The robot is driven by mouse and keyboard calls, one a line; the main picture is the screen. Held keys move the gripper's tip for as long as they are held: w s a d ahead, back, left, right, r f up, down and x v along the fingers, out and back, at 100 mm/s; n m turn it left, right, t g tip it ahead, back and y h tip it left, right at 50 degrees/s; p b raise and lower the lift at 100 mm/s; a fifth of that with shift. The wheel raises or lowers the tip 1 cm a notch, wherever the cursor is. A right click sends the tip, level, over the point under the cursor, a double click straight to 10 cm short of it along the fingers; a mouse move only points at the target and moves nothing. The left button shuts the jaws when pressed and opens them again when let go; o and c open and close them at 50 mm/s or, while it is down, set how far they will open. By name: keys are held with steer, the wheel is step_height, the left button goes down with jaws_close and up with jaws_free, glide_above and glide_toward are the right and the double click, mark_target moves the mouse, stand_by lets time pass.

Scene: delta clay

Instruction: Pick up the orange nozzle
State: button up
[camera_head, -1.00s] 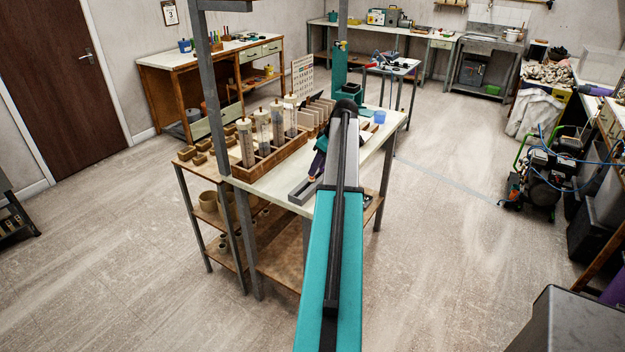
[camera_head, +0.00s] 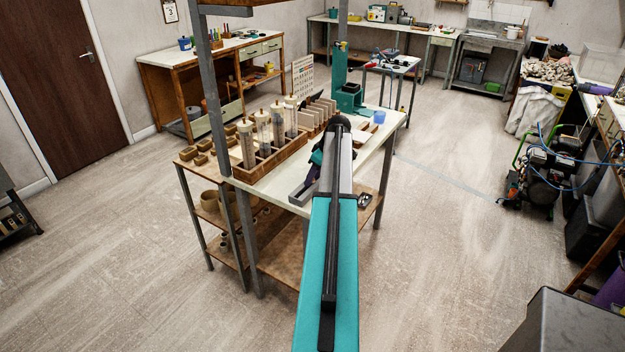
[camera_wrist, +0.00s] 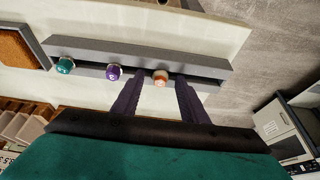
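The orange nozzle (camera_wrist: 161,77) stands in a grey slotted rack (camera_wrist: 215,72) in the wrist view, with a pale rim around it. A purple nozzle (camera_wrist: 114,72) and a green nozzle (camera_wrist: 65,65) stand to its left in the same rack. My gripper (camera_wrist: 161,92) is open and empty, with its two dark fingers pointing at the rack, one to each side of the orange nozzle. I cannot tell how far the fingertips are above it.
The white worktable (camera_head: 265,187) also bears a wooden rack of tall clear tubes (camera_head: 262,130) to the left and a green press (camera_head: 347,95) behind. A brown pad in a grey tray (camera_wrist: 15,48) lies left of the nozzle rack. A grey post (camera_head: 212,85) rises at the table's left.

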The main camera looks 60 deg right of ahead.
stand_by(0.5)
jaws_close()
steer(key=shift+r, duration=0.15)
steer(key=shift+r+b, duration=0.75)
steer(key=shift+r, duration=0.05)
steer(key=shift+s+d+r+b, duration=0.1)
steer(key=shift+s+r+b, duration=0.4)
steer(key=shift+r+b, duration=0.15)
steer(key=s+d+r+b, duration=0.1)
steer(key=s+b, duration=0.1)
steer(key=s, duration=0.5)
steer(key=s+d+b, duration=0.2)
steer(key=s, duration=0.5)
steer(key=shift+s+r, duration=0.35)
